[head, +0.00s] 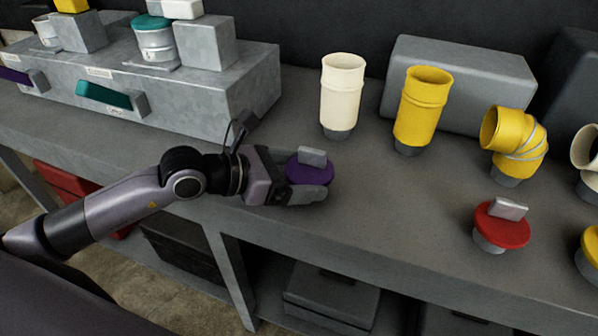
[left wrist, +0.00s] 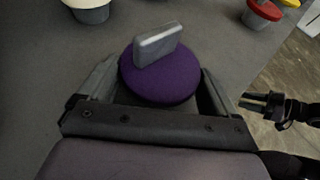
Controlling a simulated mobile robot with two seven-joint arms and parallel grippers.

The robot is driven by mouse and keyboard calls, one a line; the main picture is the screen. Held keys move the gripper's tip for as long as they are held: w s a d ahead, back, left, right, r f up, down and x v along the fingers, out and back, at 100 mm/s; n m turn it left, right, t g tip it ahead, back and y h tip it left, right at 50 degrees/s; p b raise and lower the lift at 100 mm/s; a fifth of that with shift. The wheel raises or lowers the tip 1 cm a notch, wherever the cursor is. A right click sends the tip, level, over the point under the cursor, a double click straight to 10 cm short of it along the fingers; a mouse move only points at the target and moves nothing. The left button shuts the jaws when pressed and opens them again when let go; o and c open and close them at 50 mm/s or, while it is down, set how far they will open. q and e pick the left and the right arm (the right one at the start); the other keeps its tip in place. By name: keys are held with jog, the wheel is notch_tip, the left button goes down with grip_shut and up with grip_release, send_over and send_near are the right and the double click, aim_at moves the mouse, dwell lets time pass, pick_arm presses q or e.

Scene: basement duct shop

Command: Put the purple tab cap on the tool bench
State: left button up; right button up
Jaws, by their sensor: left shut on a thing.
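The purple tab cap (head: 309,174), a round purple disc with a grey tab on top, is between the fingers of my left gripper (head: 312,183). My left gripper is shut on it, and the tab points up. In the left wrist view the purple tab cap (left wrist: 160,82) fills the space between both fingers. The cap is over the front part of the grey bench (head: 405,220); I cannot tell whether it touches the top. My right gripper (left wrist: 258,102) shows small and dark at the right of the left wrist view, apart from the cap, its opening unclear.
A cream pipe (head: 342,92), a yellow pipe (head: 420,105) and a yellow elbow (head: 514,135) stand behind and to the right. A red cap (head: 502,225) is right. A grey block with labelled slots (head: 240,90) is back left. Bare bench lies between the gripper and red cap.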

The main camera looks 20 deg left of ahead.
pick_arm(q)
jog(key=shift+f, duration=0.15)
jog(key=o, duration=0.8)
jog(key=shift+c, duration=0.2)
jog(key=shift+r, duration=0.3)
jog(key=shift+s+a, duration=0.25)
jog(key=shift+a, duration=0.1)
jog(key=b+v, duration=0.1)
jog(key=v, duration=0.7)
jog(key=shift+s+a, duration=0.15)
jog(key=shift+s, duration=0.05)
jog(key=shift+b+v, duration=0.3)
jog(key=shift+v, duration=0.55)
jog(key=shift+s+a+r, duration=0.25)
jog(key=shift+s+a, duration=0.05)
